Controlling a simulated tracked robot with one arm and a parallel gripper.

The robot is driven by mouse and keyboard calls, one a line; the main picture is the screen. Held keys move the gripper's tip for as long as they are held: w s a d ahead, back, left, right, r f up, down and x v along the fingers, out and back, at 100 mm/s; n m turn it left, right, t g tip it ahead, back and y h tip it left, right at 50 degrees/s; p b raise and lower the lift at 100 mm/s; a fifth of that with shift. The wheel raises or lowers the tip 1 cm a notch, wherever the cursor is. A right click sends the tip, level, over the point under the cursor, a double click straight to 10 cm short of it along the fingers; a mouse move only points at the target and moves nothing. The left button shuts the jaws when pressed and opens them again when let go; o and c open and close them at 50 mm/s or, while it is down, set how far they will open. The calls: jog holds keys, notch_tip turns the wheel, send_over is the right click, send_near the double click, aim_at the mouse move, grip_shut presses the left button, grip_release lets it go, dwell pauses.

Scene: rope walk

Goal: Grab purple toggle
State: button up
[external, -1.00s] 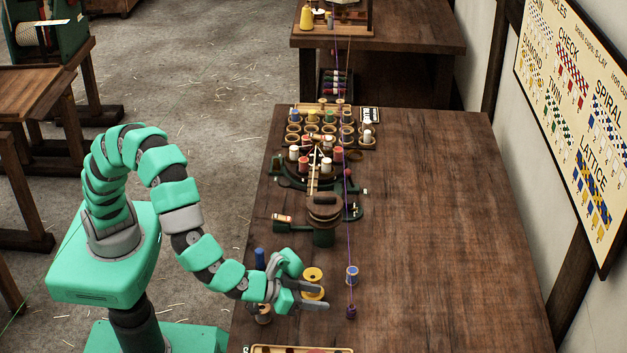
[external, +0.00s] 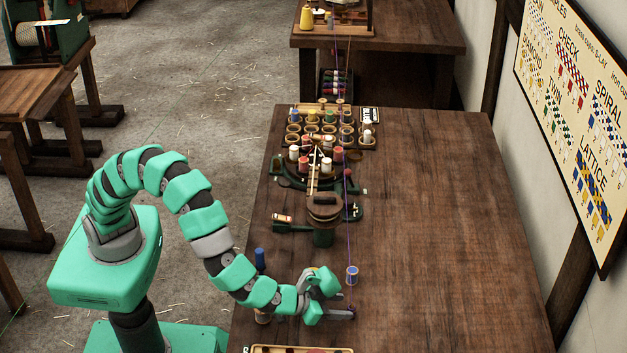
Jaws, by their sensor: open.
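The purple toggle (external: 351,308) is a small dark purple piece at the lower end of a purple cord (external: 348,232), near the front of the workbench. My gripper (external: 347,304) is low over the bench, reaching in from the left. Its grey fingers are at the toggle, and the toggle shows only in part by their tips. The jaws are open. I cannot tell whether a finger touches the toggle.
A blue-and-cream spool (external: 352,275) stands just behind the toggle. A blue peg (external: 260,258) is left of my wrist. A dark green braiding fixture (external: 322,222) and cups with bobbins (external: 328,125) lie farther back. The bench (external: 440,240) is clear to the right.

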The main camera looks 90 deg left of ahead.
aim_at(354, 313)
jog(key=b+x, duration=0.1)
jog(key=x, duration=0.3)
jog(key=shift+w+f, duration=0.15)
jog(key=shift+f, duration=0.1)
grip_shut()
jog(key=shift+r, duration=0.1)
